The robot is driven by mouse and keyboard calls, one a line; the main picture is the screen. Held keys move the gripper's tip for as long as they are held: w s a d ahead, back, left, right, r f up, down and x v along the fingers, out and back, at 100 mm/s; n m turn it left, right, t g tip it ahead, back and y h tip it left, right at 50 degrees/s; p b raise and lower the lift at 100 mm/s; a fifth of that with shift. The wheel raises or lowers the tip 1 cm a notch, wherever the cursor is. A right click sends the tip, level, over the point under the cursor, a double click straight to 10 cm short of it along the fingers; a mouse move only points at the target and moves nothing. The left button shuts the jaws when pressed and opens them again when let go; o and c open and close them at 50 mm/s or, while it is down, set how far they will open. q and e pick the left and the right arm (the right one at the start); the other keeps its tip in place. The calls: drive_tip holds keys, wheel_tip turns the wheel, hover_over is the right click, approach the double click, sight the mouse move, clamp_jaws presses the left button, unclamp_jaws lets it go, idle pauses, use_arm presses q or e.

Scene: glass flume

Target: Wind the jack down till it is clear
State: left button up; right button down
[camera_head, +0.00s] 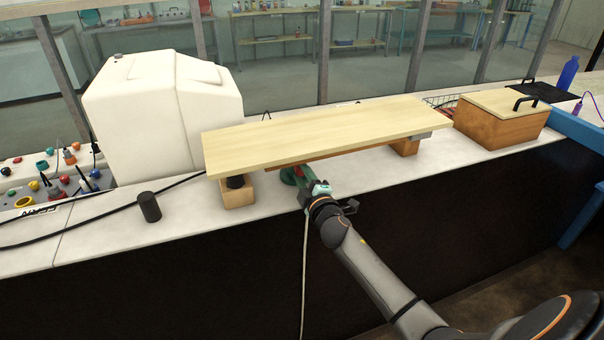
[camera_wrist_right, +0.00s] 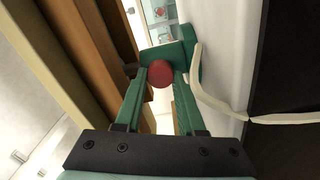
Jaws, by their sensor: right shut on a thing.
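The jack (camera_head: 289,175) is a green body on the white counter, partly hidden under the pale board (camera_head: 320,128). In the right wrist view, its red round knob (camera_wrist_right: 160,74) shows in front of a green part (camera_wrist_right: 168,54). My right gripper (camera_head: 305,190) reaches in from the front, under the board's near edge. In the right wrist view, its green fingers (camera_wrist_right: 160,88) are closed on the red knob from both sides. Whether the jack's top touches the wood above is hidden. My left gripper is not in view.
A black cylinder (camera_head: 149,207), white tank (camera_head: 160,110) and lidded wooden box (camera_head: 500,124) stand nearby. A pale cord (camera_head: 305,260) hangs down the front.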

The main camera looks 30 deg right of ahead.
drive_tip(key=n, duration=0.7)
drive_tip(key=shift+f, duration=0.15)
idle(0.3)
drive_tip(key=c, duration=0.5)
unclamp_jaws()
